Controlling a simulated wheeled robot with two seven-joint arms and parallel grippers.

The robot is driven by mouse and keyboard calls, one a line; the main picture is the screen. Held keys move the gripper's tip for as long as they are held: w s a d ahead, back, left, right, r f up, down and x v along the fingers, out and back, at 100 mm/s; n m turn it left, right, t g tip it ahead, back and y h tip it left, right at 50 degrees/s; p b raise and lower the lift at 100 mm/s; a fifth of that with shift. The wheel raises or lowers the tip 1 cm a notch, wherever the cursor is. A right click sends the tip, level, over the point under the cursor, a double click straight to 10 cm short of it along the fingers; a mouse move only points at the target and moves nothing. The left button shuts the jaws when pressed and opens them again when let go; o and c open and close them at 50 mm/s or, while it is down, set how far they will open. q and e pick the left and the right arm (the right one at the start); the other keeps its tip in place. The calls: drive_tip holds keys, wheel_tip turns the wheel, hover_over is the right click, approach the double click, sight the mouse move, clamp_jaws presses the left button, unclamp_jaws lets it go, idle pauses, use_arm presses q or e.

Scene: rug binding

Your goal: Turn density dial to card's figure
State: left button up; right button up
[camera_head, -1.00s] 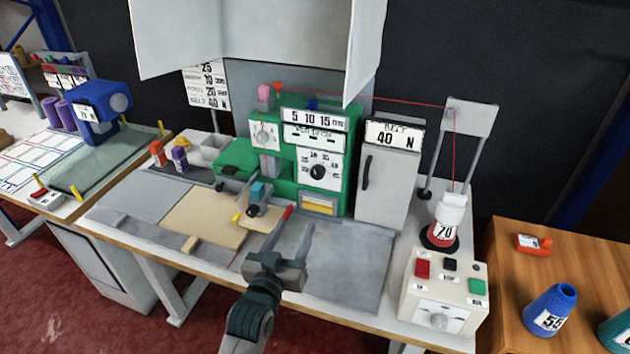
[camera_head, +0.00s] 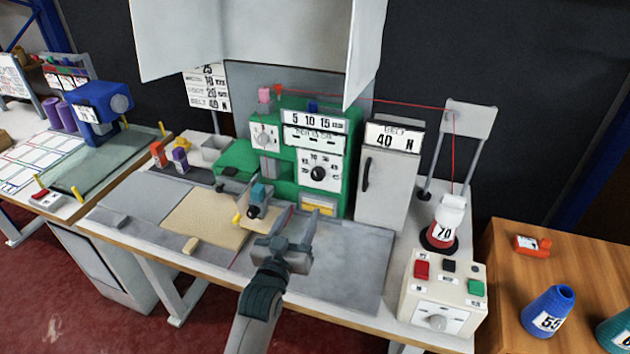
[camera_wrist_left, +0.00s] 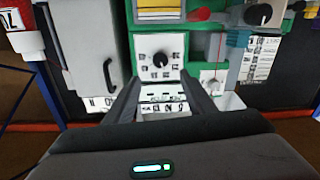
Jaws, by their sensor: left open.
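The green machine (camera_head: 347,195) stands at the back of the bench. Its white front plate has a black dial knob (camera_head: 319,173) ringed by figures; the knob also shows in the left wrist view (camera_wrist_left: 161,60). A grey dial (camera_head: 263,136) sits at its upper left. I cannot read which one is labelled density. The card (camera_head: 207,88) stands behind, partly hidden by the hood; its lower lines include 20 and BELT 40 N. My left gripper (camera_head: 290,226) is open and empty over the bench, in front of the machine and apart from the dials. My right gripper is not in view.
A grey cabinet (camera_head: 388,183) marked BELT 40 N stands right of the machine. A cone marked 70 (camera_head: 445,230) and a control box (camera_head: 442,290) are at the right. A small blue-topped tool (camera_head: 257,204) stands left of my gripper. The grey mat (camera_head: 350,275) is clear.

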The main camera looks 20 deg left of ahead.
sight(317, 178)
use_arm(q)
drive_tip(key=w+p, duration=0.2)
drive_tip(key=w, duration=1.2)
drive_tip(key=shift+a+p, duration=0.15)
drive_tip(key=shift+p, duration=0.15)
drive_tip(key=c, duration=1)
